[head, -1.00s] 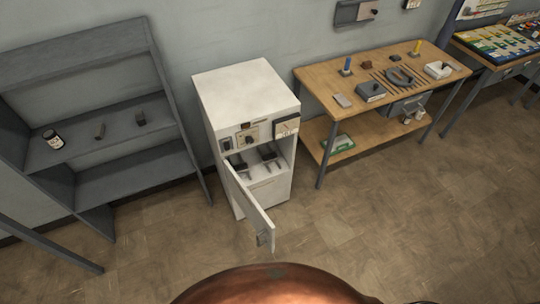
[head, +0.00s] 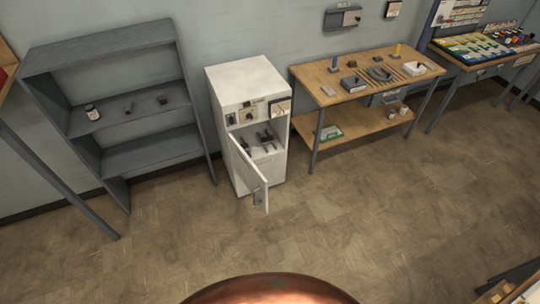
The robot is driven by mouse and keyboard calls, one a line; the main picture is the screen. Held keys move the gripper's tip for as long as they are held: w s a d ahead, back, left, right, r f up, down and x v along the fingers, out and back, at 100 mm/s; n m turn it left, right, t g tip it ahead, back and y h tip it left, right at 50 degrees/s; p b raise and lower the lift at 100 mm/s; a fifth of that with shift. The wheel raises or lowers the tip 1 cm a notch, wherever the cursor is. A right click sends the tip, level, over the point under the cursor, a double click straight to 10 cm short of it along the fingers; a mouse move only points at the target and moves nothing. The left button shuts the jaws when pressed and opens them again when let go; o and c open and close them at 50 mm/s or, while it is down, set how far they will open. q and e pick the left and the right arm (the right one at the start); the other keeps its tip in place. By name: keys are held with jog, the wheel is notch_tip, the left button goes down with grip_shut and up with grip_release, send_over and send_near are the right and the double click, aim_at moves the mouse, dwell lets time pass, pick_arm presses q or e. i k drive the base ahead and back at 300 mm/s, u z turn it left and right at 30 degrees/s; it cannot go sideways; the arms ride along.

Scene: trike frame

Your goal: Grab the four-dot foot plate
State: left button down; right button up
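No plate with four dots can be made out from here; any dots are too small to tell. A white cabinet (head: 248,88) stands against the wall with its door (head: 249,172) swung open. Dark metal pieces (head: 265,139) lie inside it on a shelf. Small dark parts also sit on the grey shelf unit (head: 98,60) and on the wooden workbench (head: 322,91). Neither of my grippers is in view.
The open cabinet door juts into the room. A jar (head: 92,112) stands on the grey shelf. A second table (head: 480,55) is at the far right, and a table corner (head: 510,285) shows at lower right. The brown floor (head: 350,220) in front is clear.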

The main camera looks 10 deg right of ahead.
aim_at(268, 140)
jog(key=u, duration=1.05)
jog(key=i, duration=1.55)
jog(key=z, duration=0.35)
jog(key=i, duration=0.85)
jog(key=z, duration=0.7)
